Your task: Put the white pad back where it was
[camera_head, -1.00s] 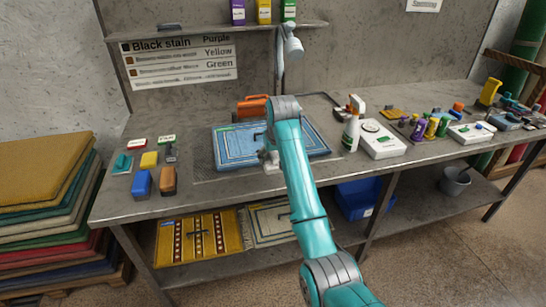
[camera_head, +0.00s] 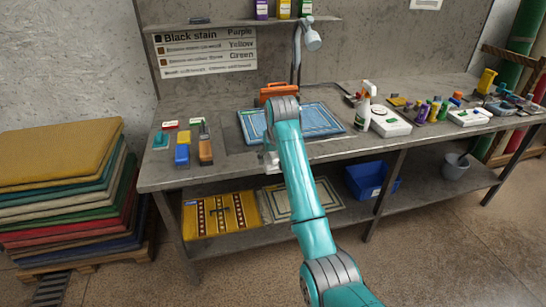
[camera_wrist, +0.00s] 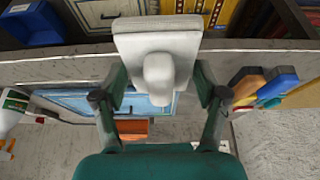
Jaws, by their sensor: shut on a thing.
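My gripper (camera_head: 270,158) is at the front edge of the workbench, in front of the blue rug. In the wrist view my gripper (camera_wrist: 160,95) is shut on the white pad (camera_wrist: 157,72), a pale block with a rounded grip between the two fingers. In the head view the pad is small and partly hidden by my arm. Several coloured pads stand at the bench's left: a teal one (camera_head: 160,140), a yellow one (camera_head: 183,138), a blue one (camera_head: 182,155) and an orange-brown one (camera_head: 205,151).
The blue rug (camera_head: 325,118) lies on the workbench (camera_head: 160,178), with an orange tool case (camera_head: 278,91) behind it. A spray bottle (camera_head: 363,107) stands to the right. Stacked rugs (camera_head: 60,155) stand at left. The lower shelf holds a blue bin (camera_head: 370,181).

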